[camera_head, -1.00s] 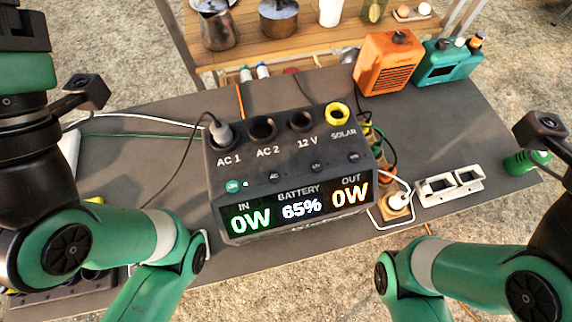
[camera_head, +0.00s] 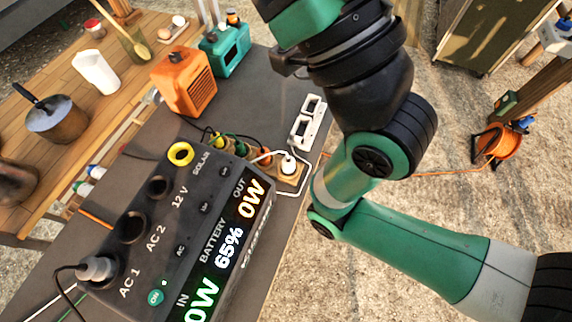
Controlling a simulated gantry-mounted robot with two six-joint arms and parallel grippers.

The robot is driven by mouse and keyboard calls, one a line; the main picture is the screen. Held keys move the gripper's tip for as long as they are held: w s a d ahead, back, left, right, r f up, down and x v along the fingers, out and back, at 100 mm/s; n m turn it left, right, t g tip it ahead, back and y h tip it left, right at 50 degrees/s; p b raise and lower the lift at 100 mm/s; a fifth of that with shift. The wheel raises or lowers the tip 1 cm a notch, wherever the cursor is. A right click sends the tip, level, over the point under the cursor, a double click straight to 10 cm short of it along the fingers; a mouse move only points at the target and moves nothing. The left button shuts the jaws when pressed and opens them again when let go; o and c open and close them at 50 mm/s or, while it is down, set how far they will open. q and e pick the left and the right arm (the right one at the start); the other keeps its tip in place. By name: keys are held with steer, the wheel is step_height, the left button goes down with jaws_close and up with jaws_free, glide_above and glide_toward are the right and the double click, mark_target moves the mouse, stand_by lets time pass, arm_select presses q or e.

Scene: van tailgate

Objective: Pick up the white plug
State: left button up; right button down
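The white plug (camera_head: 288,164) sits upright in a light wooden block at the right end of a row of plugs, beside the power station's far right corner. A white cable loops around it. My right arm comes in from the lower right, bends, and runs up past the plug's right side. Its wrist leaves the picture at the top, so the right gripper's fingers are hidden. My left gripper is out of view.
The dark power station (camera_head: 185,235) fills the lower left, with a grey plug (camera_head: 97,269) in AC 1. A white double-socket strip (camera_head: 308,122) lies near the table's right edge. An orange heater (camera_head: 185,80) and a teal box (camera_head: 224,50) stand beyond.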

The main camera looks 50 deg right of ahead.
steer(key=c, duration=1.5)
jaws_free()
steer(key=shift+c, duration=0.2)
steer(key=o, duration=1.2)
steer(key=shift+o, duration=0.2)
